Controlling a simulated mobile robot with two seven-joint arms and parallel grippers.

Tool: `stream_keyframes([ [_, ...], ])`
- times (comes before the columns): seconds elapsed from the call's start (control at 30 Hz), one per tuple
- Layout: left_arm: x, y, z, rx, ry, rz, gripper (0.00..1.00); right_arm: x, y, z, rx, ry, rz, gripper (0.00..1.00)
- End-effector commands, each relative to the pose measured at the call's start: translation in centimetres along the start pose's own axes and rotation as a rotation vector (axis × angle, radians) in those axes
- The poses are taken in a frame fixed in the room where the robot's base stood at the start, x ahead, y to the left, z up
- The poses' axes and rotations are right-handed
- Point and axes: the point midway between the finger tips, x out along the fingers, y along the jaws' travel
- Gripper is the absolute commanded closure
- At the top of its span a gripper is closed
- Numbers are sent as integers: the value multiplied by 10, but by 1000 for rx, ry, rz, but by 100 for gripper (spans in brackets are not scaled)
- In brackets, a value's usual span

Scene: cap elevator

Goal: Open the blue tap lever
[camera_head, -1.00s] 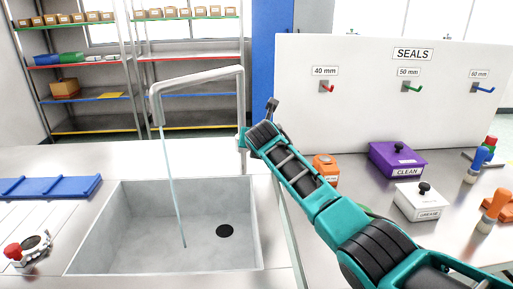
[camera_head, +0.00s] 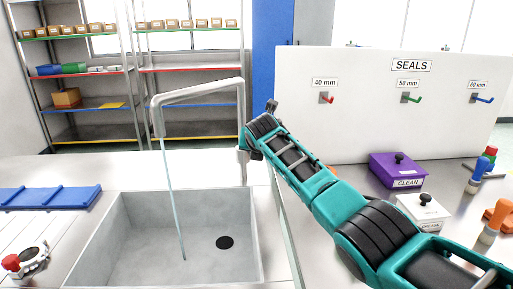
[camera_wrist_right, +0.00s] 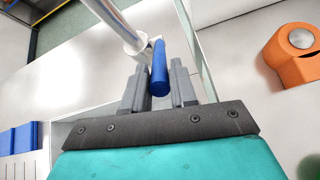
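In the right wrist view the blue tap lever (camera_wrist_right: 160,70) sits beside the metal tap pipe (camera_wrist_right: 115,20), between the two grey fingers of my right gripper (camera_wrist_right: 160,75). The fingers are drawn close on either side of it, with hardly any gap. In the head view the tap (camera_head: 195,90) arches over the sink (camera_head: 130,235), and a thin stream of water (camera_head: 172,200) runs from its spout into the basin. My right arm reaches from the lower right to the tap's base; there its hand hides the lever and fingers. My left gripper is not in view.
A purple box (camera_head: 400,168) marked CLEAN and a white box (camera_head: 425,210) stand right of the arm. An orange item (camera_wrist_right: 297,55) lies right of the gripper. A white SEALS board (camera_head: 365,130) stands behind. A blue tray (camera_head: 50,197) lies left.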

Motion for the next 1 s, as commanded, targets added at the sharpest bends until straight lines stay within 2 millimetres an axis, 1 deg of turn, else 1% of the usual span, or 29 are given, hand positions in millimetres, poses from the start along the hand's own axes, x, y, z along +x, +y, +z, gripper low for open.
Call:
stream_keyframes([
  [0.03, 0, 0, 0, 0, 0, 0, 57, 0, 0, 0, 0, 0, 0, 68],
  [0.17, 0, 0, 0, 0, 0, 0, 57, 0, 0, 0, 0, -1, 0, 56],
  [0.2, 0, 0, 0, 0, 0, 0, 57, 0, 0, 0, 0, -1, 0, 55],
  [0.47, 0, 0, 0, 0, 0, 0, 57, -1, 0, 0, 0, -1, 1, 55],
  [0.63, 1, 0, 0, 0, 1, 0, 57, -7, 0, 0, 1, -2, 1, 55],
  [0.87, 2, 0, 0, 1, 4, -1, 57, -27, 0, 0, -1, -3, 1, 55],
  [1.0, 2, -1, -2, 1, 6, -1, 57, -43, 0, 1, -1, -4, 2, 55],
])
